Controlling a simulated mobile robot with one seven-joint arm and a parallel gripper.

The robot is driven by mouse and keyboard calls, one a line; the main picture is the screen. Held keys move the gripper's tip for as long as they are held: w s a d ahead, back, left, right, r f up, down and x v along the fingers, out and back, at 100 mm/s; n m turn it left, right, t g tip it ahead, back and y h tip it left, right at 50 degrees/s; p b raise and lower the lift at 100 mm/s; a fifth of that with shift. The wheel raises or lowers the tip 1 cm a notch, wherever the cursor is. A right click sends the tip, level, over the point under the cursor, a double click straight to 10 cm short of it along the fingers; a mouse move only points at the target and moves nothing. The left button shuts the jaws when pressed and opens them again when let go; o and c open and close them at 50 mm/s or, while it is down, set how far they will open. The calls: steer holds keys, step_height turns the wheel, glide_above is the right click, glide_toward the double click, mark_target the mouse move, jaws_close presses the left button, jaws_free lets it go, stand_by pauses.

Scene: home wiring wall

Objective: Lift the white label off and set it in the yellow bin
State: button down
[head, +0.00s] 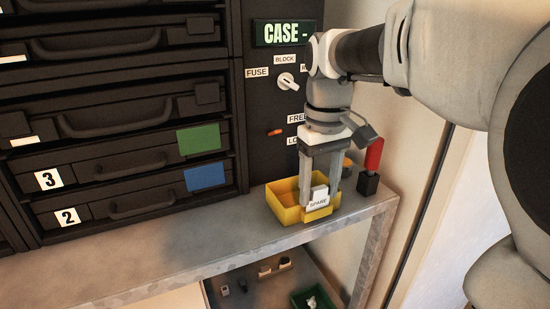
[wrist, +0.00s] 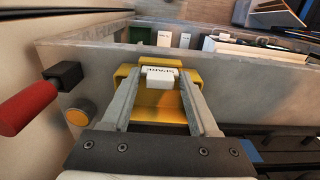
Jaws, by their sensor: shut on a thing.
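The white label (head: 318,198) reads "SPARE" and is between the fingers of my gripper (head: 318,205). In the wrist view the label (wrist: 159,77) sits between the fingertips of my gripper (wrist: 157,82), which is shut on it. The yellow bin (head: 284,204) stands on the grey shelf, and the label is over or inside its front right part. The bin also shows below the label in the wrist view (wrist: 160,106). Whether the label touches the bin floor I cannot tell.
A red handle (head: 374,155) on a black block stands right of the bin on the shelf (head: 180,254). Black drawers (head: 110,180) stand at the left. The dark panel behind has a white rotary knob (head: 288,82). A green bin (head: 313,299) is below the shelf.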

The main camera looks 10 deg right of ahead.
mark_target(319, 188)
steer(key=shift+r, duration=0.2)
steer(key=shift+r+p, duration=2.15)
steer(key=shift+r, duration=0.1)
steer(key=shift+f, duration=0.1)
